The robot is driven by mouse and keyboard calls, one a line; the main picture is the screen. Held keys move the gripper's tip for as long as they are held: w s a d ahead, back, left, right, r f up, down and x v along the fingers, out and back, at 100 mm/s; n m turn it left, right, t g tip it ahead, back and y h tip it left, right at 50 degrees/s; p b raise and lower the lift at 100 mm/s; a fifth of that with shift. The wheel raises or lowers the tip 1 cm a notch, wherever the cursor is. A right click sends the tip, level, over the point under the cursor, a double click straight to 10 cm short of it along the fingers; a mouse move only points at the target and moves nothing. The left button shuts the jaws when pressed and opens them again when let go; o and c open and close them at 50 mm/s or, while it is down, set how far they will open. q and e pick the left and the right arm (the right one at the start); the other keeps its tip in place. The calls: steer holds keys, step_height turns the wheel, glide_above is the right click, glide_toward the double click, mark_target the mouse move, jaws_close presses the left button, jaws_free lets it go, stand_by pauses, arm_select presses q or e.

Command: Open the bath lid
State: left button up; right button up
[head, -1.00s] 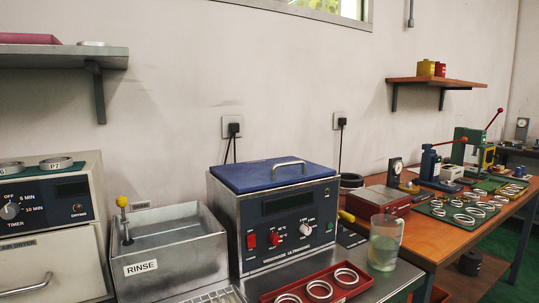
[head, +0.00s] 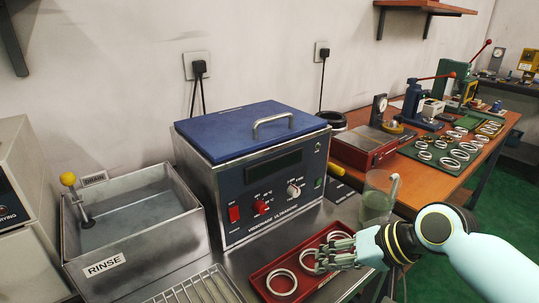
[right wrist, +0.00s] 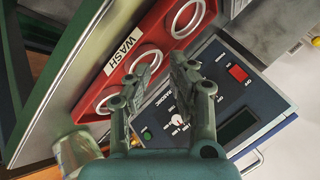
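The bath is a steel box with a dark blue control panel. Its blue lid (head: 245,128) lies shut on top, with a metal handle (head: 272,122) on it. My right gripper (head: 322,262) is over the red tray in the head view, in front of the bath and below the lid. In the right wrist view its two fingers (right wrist: 158,72) stand apart with nothing between them. The bath's panel (right wrist: 215,105) and part of the lid handle (right wrist: 252,163) show there too. My left gripper is not in view.
The red tray (head: 262,272) with several bearing rings lies in front of the bath. A glass beaker (head: 378,195) stands right of the bath, close to my right arm. The rinse tank (head: 135,240) stands to the left. A wire rack (head: 200,290) lies at the front.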

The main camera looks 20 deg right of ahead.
steer(key=w+r+m+t+y, duration=0.2)
steer(key=w+r+m+y, duration=0.1)
steer(key=w+r, duration=0.5)
steer(key=m+t+y+p, duration=0.1)
steer(key=m+t+y, duration=0.2)
steer(key=m, duration=0.1)
glide_toward(277, 119)
steer(key=p+x, duration=0.1)
steer(key=x, duration=0.9)
steer(key=shift+w+a, duration=0.2)
steer(key=shift+w, duration=0.1)
jaws_close()
steer(key=shift+f, duration=0.1)
